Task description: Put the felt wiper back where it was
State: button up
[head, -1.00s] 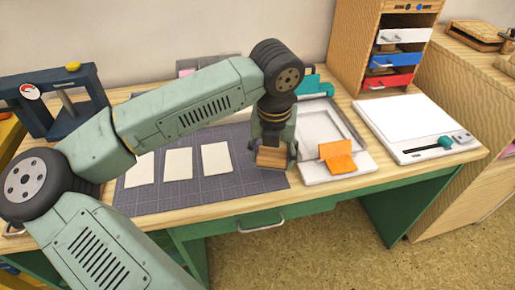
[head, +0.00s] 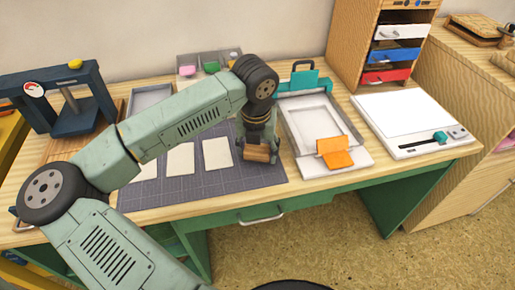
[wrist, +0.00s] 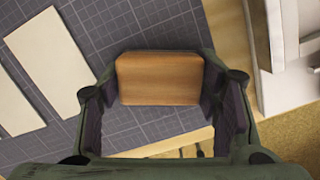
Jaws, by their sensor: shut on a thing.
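The felt wiper, a block with a plain wooden back (head: 257,154), is held in my gripper (head: 256,148) over the right part of the grey gridded mat (head: 225,183). In the wrist view the wooden back (wrist: 160,78) sits between the two dark finger pads of my gripper (wrist: 160,88). The mat's grid shows around it. Its felt side is hidden below, and I cannot tell whether it touches the mat.
Pale cards (head: 217,153) lie on the mat left of the wiper. To the right are a white framed tray (head: 308,128) with an orange piece (head: 334,151), and a white board (head: 400,118) with a teal-knobbed slider. A blue press (head: 60,100) stands at left.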

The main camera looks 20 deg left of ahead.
aim_at(256, 154)
jog(key=o, duration=1.1)
jog(key=shift+r, duration=0.25)
jog(key=r, duration=0.4)
jog(key=s+r+b, duration=0.1)
jog(key=r, duration=0.6)
jog(key=shift+s+d+r, duration=0.2)
jog(key=shift+s+r, duration=0.1)
jog(key=shift+s, duration=0.1)
